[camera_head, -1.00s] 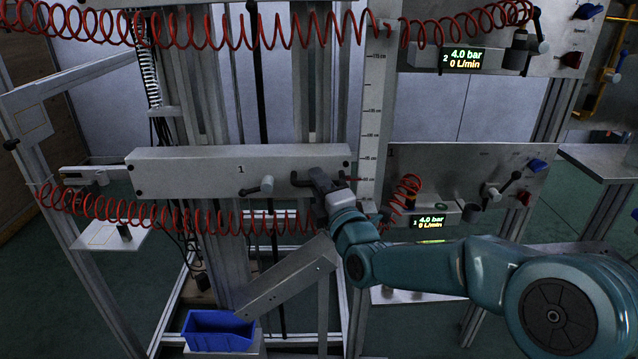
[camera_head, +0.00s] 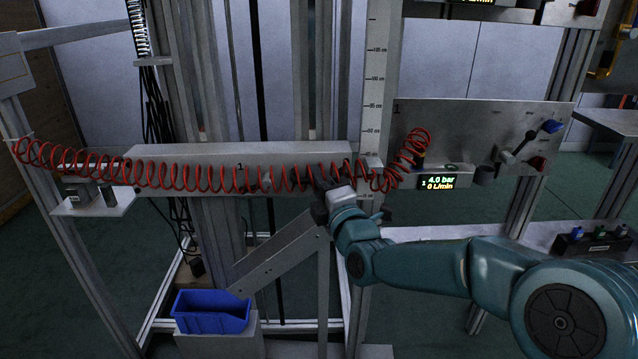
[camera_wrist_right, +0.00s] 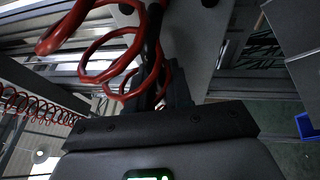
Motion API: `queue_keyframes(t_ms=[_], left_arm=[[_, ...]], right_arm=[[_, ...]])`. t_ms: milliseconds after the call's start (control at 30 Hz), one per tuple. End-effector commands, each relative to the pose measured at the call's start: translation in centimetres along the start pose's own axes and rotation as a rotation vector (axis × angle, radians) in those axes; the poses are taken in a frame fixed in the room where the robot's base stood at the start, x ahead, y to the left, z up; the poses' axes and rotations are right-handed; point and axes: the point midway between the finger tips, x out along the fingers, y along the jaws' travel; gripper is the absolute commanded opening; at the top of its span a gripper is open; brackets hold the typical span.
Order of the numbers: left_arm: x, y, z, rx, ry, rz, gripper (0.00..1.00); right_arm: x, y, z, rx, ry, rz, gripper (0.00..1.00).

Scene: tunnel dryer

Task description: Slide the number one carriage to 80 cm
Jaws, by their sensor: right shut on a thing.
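The number one carriage (camera_head: 240,152) is a long grey horizontal box marked 1, level across the uprights. A red coiled hose hangs across its front and hides much of it. My right gripper (camera_head: 320,188) is at the carriage's right end, shut on its dark handle, which the hose and fingers largely hide. In the right wrist view, the gripper (camera_wrist_right: 158,88) is partly covered by the red coils (camera_wrist_right: 108,55). The upright scale (camera_head: 375,90) stands just right of the carriage; its small numbers are hard to read. My left gripper is not in view.
A panel (camera_head: 470,125) with levers and a 4.0 bar display (camera_head: 440,183) stands to the right. A sloping grey chute (camera_head: 275,255) and a blue bin (camera_head: 212,312) are below the carriage. A small shelf (camera_head: 95,203) is at the left.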

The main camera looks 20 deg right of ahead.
Motion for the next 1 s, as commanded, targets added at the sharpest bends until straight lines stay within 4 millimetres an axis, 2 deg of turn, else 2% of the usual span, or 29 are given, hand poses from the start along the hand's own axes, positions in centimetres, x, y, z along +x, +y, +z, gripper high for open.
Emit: queue_keyframes(t_ms=[33, 267, 300, 333, 733, 867, 1000], left_arm=[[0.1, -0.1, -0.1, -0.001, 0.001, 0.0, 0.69], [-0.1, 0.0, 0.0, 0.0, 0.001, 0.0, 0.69], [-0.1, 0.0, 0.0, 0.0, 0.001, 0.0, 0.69], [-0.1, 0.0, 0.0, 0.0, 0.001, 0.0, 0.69], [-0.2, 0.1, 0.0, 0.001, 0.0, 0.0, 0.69], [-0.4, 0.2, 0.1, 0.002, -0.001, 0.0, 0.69], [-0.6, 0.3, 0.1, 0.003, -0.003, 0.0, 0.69]], right_arm=[[-0.2, -0.8, -0.1, 0.003, 0.003, -0.019, 0.0], [-0.2, -0.9, -0.1, 0.004, 0.004, -0.026, 0.0], [-0.2, -1.0, -0.1, 0.004, 0.004, -0.026, 0.32], [-0.2, -1.0, -0.1, 0.004, 0.004, -0.026, 0.4], [-0.6, -0.4, -0.1, 0.002, 0.002, -0.015, 0.4], [-2.6, -0.3, 0.0, 0.002, 0.002, -0.015, 0.4], [-6.3, -0.2, 0.0, 0.002, 0.002, -0.016, 0.4]])
